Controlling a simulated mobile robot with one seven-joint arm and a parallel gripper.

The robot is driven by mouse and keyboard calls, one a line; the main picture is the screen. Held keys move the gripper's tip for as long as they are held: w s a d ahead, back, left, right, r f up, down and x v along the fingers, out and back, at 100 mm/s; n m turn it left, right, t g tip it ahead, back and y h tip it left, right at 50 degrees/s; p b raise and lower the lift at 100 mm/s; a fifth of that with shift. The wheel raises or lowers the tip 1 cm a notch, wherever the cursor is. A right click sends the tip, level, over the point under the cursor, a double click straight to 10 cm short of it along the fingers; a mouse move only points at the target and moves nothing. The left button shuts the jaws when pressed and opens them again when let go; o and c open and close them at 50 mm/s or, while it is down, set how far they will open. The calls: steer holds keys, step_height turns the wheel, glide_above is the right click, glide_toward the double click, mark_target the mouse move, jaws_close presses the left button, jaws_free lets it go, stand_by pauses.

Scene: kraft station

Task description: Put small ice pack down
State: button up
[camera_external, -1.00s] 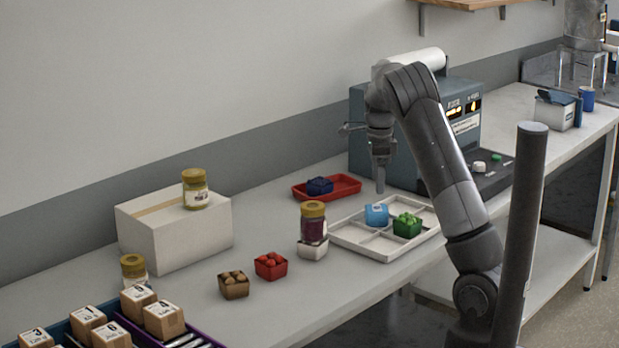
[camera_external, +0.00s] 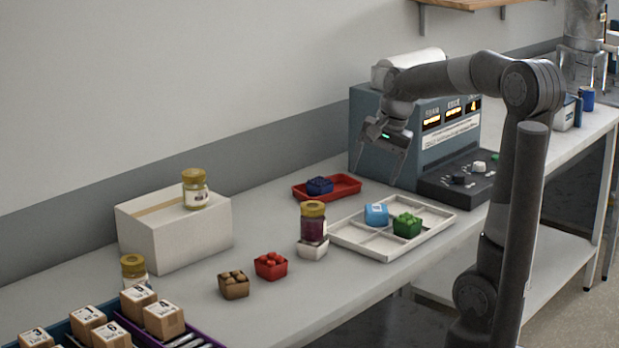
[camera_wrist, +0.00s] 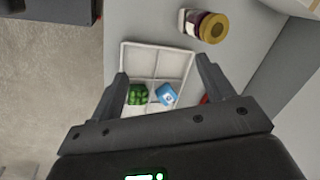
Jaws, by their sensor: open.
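The small ice pack (camera_external: 376,214) is light blue and sits in a back compartment of the white divided tray (camera_external: 437,229). It also shows in the wrist view (camera_wrist: 166,95), tilted in its compartment beside a green punnet. My gripper (camera_external: 395,180) is open and empty, raised above the tray's back side near the blue-grey machine. In the wrist view my gripper's fingers (camera_wrist: 161,68) are spread wide, with the tray and the ice pack far below between them. Nothing touches the ice pack except the tray.
The green punnet (camera_external: 407,225) stands in the tray next to the ice pack. A red tray (camera_external: 345,189) with a dark blue punnet lies behind. The machine (camera_external: 366,140) stands at the back.

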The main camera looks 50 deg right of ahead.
steer(key=s+a+n+t+h, duration=0.1)
steer(key=s+a+n+t, duration=0.1)
steer(key=s+a+n, duration=0.8)
steer(key=s+n, duration=0.2)
steer(key=s, duration=0.2)
steer(key=shift+f+t, duration=0.4)
steer(key=shift+o, duration=0.3)
steer(key=shift+a, duration=0.1)
